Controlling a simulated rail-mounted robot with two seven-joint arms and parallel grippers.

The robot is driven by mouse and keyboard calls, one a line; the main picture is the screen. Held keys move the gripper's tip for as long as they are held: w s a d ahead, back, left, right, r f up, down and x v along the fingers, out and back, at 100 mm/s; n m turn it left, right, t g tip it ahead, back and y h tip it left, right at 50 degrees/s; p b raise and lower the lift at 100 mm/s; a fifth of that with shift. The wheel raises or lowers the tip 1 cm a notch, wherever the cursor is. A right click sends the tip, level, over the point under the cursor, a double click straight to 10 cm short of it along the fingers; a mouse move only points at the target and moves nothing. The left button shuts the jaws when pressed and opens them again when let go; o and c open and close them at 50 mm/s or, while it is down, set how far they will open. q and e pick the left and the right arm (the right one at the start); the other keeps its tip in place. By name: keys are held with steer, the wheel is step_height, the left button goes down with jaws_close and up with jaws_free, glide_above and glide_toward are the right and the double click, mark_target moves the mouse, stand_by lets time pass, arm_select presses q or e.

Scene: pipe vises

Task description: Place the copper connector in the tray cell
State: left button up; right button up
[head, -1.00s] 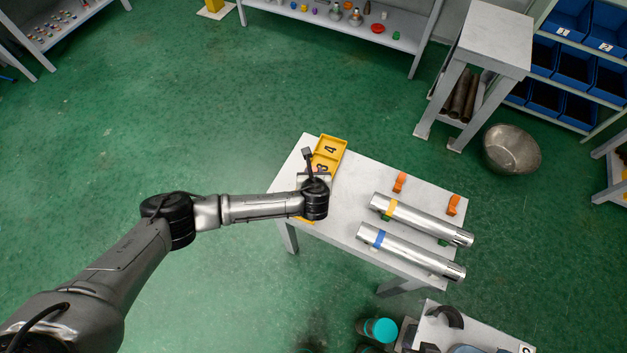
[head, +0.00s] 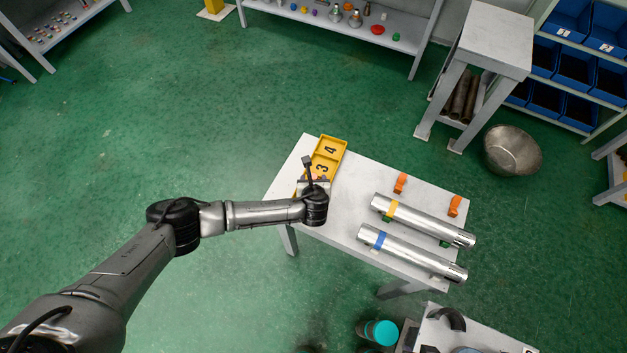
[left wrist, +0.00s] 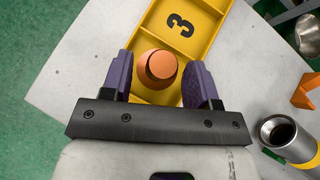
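The copper connector (left wrist: 158,68) is a round orange-copper piece in the left wrist view, within the yellow tray's cell nearer me than the cell marked 3. The yellow tray (head: 329,154) lies at the far left end of the table in the head view; its rim also shows in the left wrist view (left wrist: 222,22). My left gripper (left wrist: 159,64) has its purple fingers on either side of the connector, with a visible gap on both sides. My left wrist hides the near part of the tray in the head view. My right gripper is not in view.
On the white table (head: 345,215), two steel pipes, one with a yellow band (head: 420,220) and one with a blue band (head: 415,253), lie to the right. Two orange clamps (head: 400,183) (head: 455,206) stand behind them. The tabletop between tray and pipes is clear.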

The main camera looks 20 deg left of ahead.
arm_select(q)
steer(key=p+v, duration=0.3)
steer(key=v, duration=0.9)
steer(key=s+d+n+g+h, duration=0.4)
steer(key=s+d+n, duration=0.1)
steer(key=s+n, duration=0.7)
steer(key=s+a+r+n+g, duration=0.1)
steer(key=s+a+r+n, duration=0.2)
steer(key=s+a+n, duration=1)
steer(key=s+n, duration=0.1)
steer(key=n, duration=0.3)
steer(key=shift+s+a+r+g, duration=0.2)
steer(key=shift+s+a+g, duration=0.1)
steer(key=shift+a+g, duration=0.1)
